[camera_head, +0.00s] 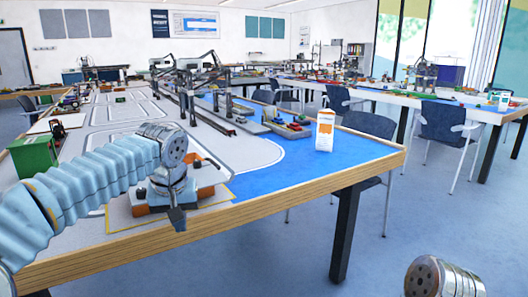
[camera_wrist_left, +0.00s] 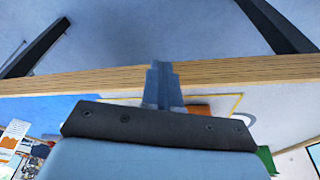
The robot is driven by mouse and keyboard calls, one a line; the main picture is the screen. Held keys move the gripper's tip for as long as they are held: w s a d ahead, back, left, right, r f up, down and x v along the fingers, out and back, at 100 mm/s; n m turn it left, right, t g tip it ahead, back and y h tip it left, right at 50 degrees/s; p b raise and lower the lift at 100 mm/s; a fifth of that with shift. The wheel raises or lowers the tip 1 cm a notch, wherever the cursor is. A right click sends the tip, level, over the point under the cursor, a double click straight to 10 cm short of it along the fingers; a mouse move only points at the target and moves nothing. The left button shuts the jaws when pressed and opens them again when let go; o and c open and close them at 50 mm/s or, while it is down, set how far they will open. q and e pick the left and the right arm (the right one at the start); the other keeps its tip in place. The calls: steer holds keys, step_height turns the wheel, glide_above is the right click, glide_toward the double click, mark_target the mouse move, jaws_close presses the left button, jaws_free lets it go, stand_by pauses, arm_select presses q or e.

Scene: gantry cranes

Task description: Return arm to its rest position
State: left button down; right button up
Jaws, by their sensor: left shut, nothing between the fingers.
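My left arm (camera_head: 70,195) reaches in from the left in the head view, over the near edge of the table. My left gripper (camera_head: 177,218) points down at the table's near wooden edge, and its fingers are together with nothing between them. In the left wrist view the closed fingers (camera_wrist_left: 161,84) show against the wooden table edge (camera_wrist_left: 230,72). A rounded metal part of my right arm (camera_head: 440,280) shows at the bottom right of the head view. My right gripper's fingers are out of view.
The table (camera_head: 330,182) holds an orange-and-grey block (camera_head: 205,178) partly behind my gripper, a green box (camera_head: 35,158) at left, a white-and-orange carton (camera_head: 325,130) and gantry cranes (camera_head: 190,80). Chairs (camera_head: 440,130) stand at right. Open floor (camera_head: 420,220) lies right of the table.

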arm_select(q)
steer(key=s+d+f+m+g+h, duration=0.15)
steer(key=d+f, duration=0.25)
steer(key=f, duration=1)
steer(key=w+d+f+m+g+h, duration=0.15)
steer(key=d+f, duration=0.25)
steer(key=f, duration=1)
steer(key=s+f+n+h, duration=0.1)
steer(key=s+f+n, duration=0.1)
steer(key=s+f, duration=2)
steer(key=shift+s+t+h, duration=0.3)
steer(key=shift+s, duration=0.25)
steer(key=shift+r, duration=0.1)
